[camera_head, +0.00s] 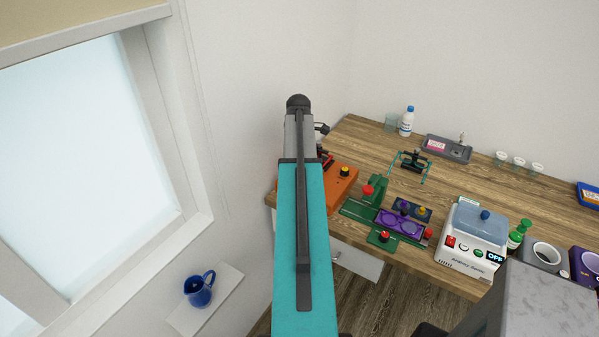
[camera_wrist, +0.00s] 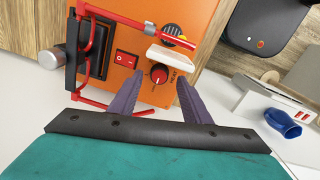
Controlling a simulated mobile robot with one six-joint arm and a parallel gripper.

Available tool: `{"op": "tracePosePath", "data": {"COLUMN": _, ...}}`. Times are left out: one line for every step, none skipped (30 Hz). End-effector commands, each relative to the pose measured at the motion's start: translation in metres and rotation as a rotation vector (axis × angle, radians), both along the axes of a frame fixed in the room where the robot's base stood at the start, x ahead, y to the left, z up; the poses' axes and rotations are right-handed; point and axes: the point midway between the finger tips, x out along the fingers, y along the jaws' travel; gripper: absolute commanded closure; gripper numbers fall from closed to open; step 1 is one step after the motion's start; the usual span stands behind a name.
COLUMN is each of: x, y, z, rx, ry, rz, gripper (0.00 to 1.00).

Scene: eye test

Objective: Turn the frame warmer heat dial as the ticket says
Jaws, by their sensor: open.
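The frame warmer is an orange box, seen in the wrist view (camera_wrist: 205,15) and partly behind my arm in the head view (camera_head: 340,197). The dial's setting is too small to read. My gripper (camera_wrist: 159,80) is open, its purple fingers pointing at the panel on either side of the dial, with no clear contact. A red rocker switch (camera_wrist: 127,58) is left of the dial. I cannot make out a readable ticket.
A white slab (camera_wrist: 172,56) and red bars (camera_wrist: 130,22) lie close above the dial in the wrist view. A blue mug (camera_head: 199,289) stands on a small shelf. A white "OFF" machine (camera_head: 470,240) and green fixture (camera_head: 373,192) stand right on the wooden bench.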

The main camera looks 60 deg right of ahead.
Motion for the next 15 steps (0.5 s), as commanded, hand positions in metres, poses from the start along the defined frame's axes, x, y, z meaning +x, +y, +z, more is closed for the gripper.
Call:
{"op": "tracePosePath", "data": {"x": 0.0, "y": 0.0, "z": -0.003, "rx": 0.001, "ry": 0.0, "rz": 0.001, "gripper": 0.56}}
{"op": "tracePosePath", "data": {"x": 0.0, "y": 0.0, "z": -0.006, "rx": 0.001, "ry": 0.0, "rz": 0.001, "gripper": 0.56}}
{"op": "tracePosePath", "data": {"x": 0.0, "y": 0.0, "z": -0.01, "rx": 0.001, "ry": 0.0, "rz": 0.001, "gripper": 0.56}}
{"op": "tracePosePath", "data": {"x": 0.0, "y": 0.0, "z": -0.012, "rx": 0.001, "ry": 0.0, "rz": 0.001, "gripper": 0.56}}
{"op": "tracePosePath", "data": {"x": 0.001, "y": 0.0, "z": -0.014, "rx": 0.001, "ry": 0.0, "rz": 0.001, "gripper": 0.56}}
{"op": "tracePosePath", "data": {"x": 0.001, "y": 0.0, "z": -0.017, "rx": 0.001, "ry": 0.0, "rz": 0.001, "gripper": 0.56}}
{"op": "tracePosePath", "data": {"x": 0.001, "y": 0.0, "z": -0.018, "rx": 0.0, "ry": 0.0, "rz": 0.001, "gripper": 0.56}}
{"op": "tracePosePath", "data": {"x": 0.001, "y": 0.0, "z": -0.02, "rx": 0.0, "ry": 0.0, "rz": 0.001, "gripper": 0.56}}
{"op": "tracePosePath", "data": {"x": 0.001, "y": 0.0, "z": -0.022, "rx": 0.0, "ry": 0.0, "rz": 0.001, "gripper": 0.56}}
{"op": "tracePosePath", "data": {"x": 0.001, "y": 0.0, "z": -0.023, "rx": 0.0, "ry": 0.0, "rz": 0.001, "gripper": 0.56}}
{"op": "tracePosePath", "data": {"x": 0.0, "y": 0.0, "z": -0.024, "rx": 0.0, "ry": 0.0, "rz": 0.0, "gripper": 0.56}}
{"op": "tracePosePath", "data": {"x": 0.0, "y": 0.0, "z": -0.025, "rx": 0.0, "ry": 0.0, "rz": 0.0, "gripper": 0.56}}
{"op": "tracePosePath", "data": {"x": 0.001, "y": 0.0, "z": -0.026, "rx": 0.0, "ry": 0.0, "rz": 0.0, "gripper": 0.56}}
{"op": "tracePosePath", "data": {"x": 0.001, "y": 0.0, "z": -0.026, "rx": 0.0, "ry": 0.0, "rz": 0.0, "gripper": 0.56}}
{"op": "tracePosePath", "data": {"x": 0.001, "y": -0.001, "z": -0.027, "rx": 0.0, "ry": 0.0, "rz": 0.0, "gripper": 0.56}}
